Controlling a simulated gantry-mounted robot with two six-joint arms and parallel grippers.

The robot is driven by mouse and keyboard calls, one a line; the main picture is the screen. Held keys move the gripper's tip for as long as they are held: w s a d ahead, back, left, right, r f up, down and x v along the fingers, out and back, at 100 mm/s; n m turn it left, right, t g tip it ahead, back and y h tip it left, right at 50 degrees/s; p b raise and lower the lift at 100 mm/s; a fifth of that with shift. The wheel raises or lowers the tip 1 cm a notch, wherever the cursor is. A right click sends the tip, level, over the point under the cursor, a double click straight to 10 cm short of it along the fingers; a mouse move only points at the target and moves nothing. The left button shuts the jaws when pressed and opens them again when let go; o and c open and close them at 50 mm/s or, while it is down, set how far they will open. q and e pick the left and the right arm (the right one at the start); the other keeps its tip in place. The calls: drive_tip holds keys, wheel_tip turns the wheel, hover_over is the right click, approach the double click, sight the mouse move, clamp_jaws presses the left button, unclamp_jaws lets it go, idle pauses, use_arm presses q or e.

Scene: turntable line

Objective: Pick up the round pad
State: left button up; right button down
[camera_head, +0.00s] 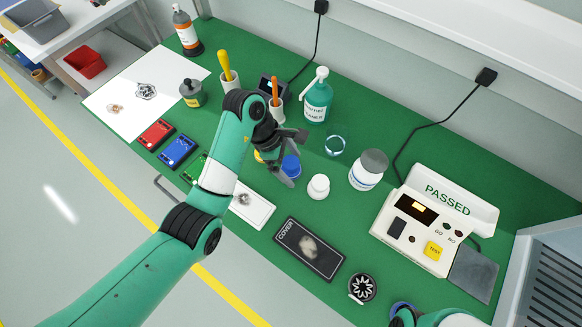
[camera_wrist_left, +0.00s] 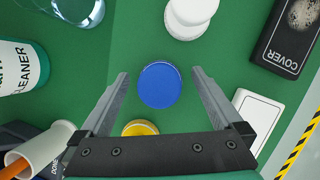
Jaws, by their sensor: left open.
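My left gripper (camera_head: 296,160) is open and empty, pointing down over the green bench. In the left wrist view its fingertips (camera_wrist_left: 160,73) stand on either side of a round blue piece (camera_wrist_left: 159,85), with green showing between each finger and it. The blue piece (camera_head: 290,166) is partly hidden by the gripper in the head view. A yellow round piece (camera_wrist_left: 140,128) lies nearer the palm, partly covered by it. A white round piece (camera_head: 318,187) stands to the right of the blue one. I cannot tell for sure which of these is the round pad.
A green cleaner bottle (camera_head: 317,98), a clear glass (camera_head: 335,146) and a white jar (camera_head: 368,170) stand behind and right. A smudged black cover (camera_head: 309,249) and a white tray (camera_head: 252,206) lie in front. The tester (camera_head: 428,225) is at right. Part of my right arm shows at the bottom.

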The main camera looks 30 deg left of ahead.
sight(294, 164)
use_arm(q)
drive_tip(key=shift+c, duration=0.3)
drive_tip(key=c, duration=1.3)
drive_tip(key=shift+r, duration=0.2)
drive_tip(key=shift+r, duration=0.25)
drive_tip(key=r+p, duration=0.1)
drive_tip(key=r, duration=0.1)
drive_tip(key=r+p, duration=0.2)
drive_tip(key=shift+s+a, duration=0.2)
drive_tip(key=s+a+r+p, duration=0.2)
drive_tip(key=s+p, duration=0.1)
drive_tip(key=p, duration=0.3)
drive_tip(key=s+a+r+p, duration=0.3)
drive_tip(key=s+p, duration=0.1)
drive_tip(key=p, duration=0.2)
drive_tip(key=s+a+r+p, duration=0.2)
drive_tip(key=s+r+p, duration=0.1)
drive_tip(key=p, duration=0.3)
drive_tip(key=shift+s+a+r+p, duration=0.15)
drive_tip(key=shift+s+p, duration=0.15)
drive_tip(key=shift+s, duration=0.4)
